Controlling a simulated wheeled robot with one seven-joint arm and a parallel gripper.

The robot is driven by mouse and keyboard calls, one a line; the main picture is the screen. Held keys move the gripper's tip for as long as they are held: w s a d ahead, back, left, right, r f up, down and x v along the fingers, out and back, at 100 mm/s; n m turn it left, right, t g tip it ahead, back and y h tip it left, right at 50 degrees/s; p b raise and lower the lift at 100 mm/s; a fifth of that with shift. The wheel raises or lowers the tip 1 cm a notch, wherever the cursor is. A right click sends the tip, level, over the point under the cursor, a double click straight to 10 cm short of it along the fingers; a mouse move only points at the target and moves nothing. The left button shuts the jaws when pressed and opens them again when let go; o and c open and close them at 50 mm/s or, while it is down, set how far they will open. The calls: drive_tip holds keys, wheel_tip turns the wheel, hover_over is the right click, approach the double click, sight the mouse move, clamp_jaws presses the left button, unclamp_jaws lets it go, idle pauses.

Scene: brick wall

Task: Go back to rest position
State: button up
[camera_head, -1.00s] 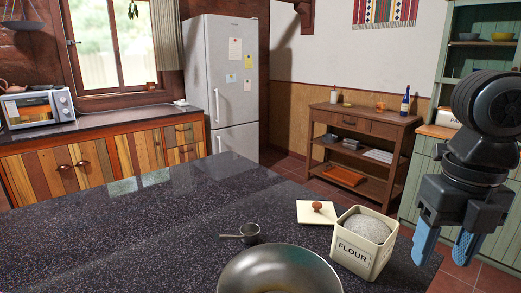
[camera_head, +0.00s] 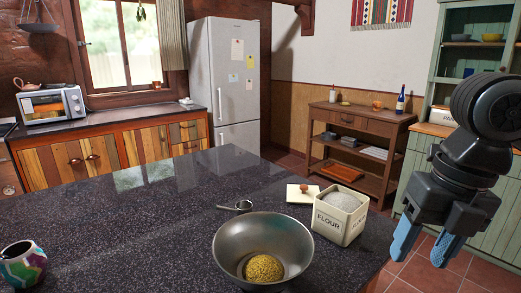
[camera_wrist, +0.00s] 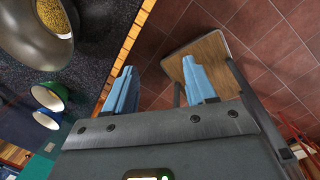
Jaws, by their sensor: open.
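My gripper (camera_head: 427,247) hangs at the right of the head view, past the right edge of the counter and over the tiled floor. Its two blue fingers are apart with nothing between them. In the wrist view my gripper (camera_wrist: 163,88) also shows empty, with the counter edge to its left and red floor tiles ahead.
The dark counter (camera_head: 120,225) holds a metal bowl (camera_head: 225,245) with yellow-brown contents, a flour canister (camera_head: 334,224), its lid (camera_head: 302,194), a scoop (camera_head: 243,206) and a colourful cup (camera_head: 22,266). A wooden stool (camera_wrist: 208,65) stands on the floor in the wrist view.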

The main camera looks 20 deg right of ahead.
drive_tip(key=w+a+r+m+t+y, duration=0.3)
drive_tip(key=a+m+t+y, duration=0.1)
drive_tip(key=a, duration=0.4)
drive_tip(key=w+a+r+m+t+y, duration=0.3)
drive_tip(key=w+a+m+y, duration=0.1)
drive_tip(key=a, duration=0.3)
drive_tip(key=w+a+r+m+t+y, duration=0.2)
drive_tip(key=w+a+m+t+y, duration=0.15)
drive_tip(key=a, duration=0.45)
drive_tip(key=s+d+f+m+t+h, duration=0.3)
drive_tip(key=s+f+m+h, duration=0.35)
drive_tip(key=f+m, duration=0.3)
drive_tip(key=s+d+f+m+t+h, duration=0.25)
drive_tip(key=s+f+m+h, duration=0.25)
drive_tip(key=s+f+m, duration=0.5)
drive_tip(key=s+d+f+g, duration=0.1)
drive_tip(key=s+d, duration=0.2)
drive_tip(key=s, duration=0.7)
drive_tip(key=s+d+f+g+h, duration=0.1)
drive_tip(key=s+d, duration=0.3)
drive_tip(key=s, duration=0.6)
drive_tip(key=shift+f, duration=0.45)
